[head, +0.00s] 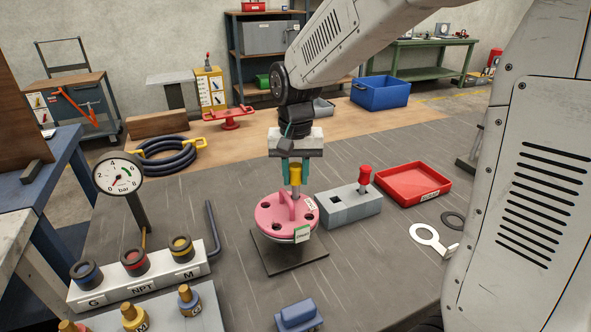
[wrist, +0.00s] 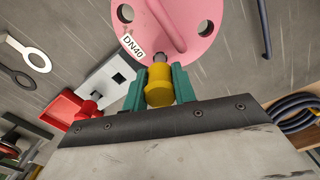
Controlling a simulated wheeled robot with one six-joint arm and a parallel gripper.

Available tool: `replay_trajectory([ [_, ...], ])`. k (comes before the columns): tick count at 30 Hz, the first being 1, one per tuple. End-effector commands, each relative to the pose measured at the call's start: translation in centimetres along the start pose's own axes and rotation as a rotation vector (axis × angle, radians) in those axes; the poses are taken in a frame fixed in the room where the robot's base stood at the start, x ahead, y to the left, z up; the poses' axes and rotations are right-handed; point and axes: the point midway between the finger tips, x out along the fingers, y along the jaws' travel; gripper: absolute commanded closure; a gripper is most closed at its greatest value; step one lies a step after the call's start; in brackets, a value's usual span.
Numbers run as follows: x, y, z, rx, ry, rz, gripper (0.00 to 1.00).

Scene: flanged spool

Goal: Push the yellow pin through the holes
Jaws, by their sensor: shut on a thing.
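My gripper (head: 295,178) points down with its teal fingers shut on the yellow pin (head: 296,173). In the wrist view the pin's yellow head (wrist: 158,90) sits between the fingers, and its grey shank points at the rim of the pink flange (head: 269,216). The flange shows several round holes, a raised rib across it and a DN40 label (wrist: 132,46). The shank's tip is at the flange's far right side in the head view. I cannot tell whether it is in a hole or above one. The flange sits over a dark square plate (head: 290,262).
A grey block (head: 343,208) with a square hole and a red pin (head: 365,176) stands right of the flange. A red tray (head: 412,184) is behind it. Left are a pressure gauge (head: 118,174), a labelled rack (head: 140,277) and a bent rod (head: 212,228).

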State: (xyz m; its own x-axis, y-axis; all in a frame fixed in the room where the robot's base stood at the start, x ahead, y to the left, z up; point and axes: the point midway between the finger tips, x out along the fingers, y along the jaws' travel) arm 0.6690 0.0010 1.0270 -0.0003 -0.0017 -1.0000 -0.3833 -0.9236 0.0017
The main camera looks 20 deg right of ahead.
Motion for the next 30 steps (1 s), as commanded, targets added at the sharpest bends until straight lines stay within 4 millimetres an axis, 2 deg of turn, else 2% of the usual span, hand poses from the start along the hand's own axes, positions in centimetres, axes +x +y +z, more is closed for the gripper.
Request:
replay_trajectory([
  [6,0.0,0.0,0.0,0.000,0.000,0.000,0.96],
  [7,0.0,0.0,0.0,0.000,0.000,0.000,0.65],
  [9,0.0,0.0,0.0,0.000,0.000,0.000,0.48],
  [17,0.0,0.0,0.0,0.000,0.000,0.000,0.48],
  [20,-0.6,0.0,-0.1,0.000,0.002,-0.001,0.48],
  [30,-6.1,0.0,-0.1,0.000,0.003,-0.002,0.48],
])
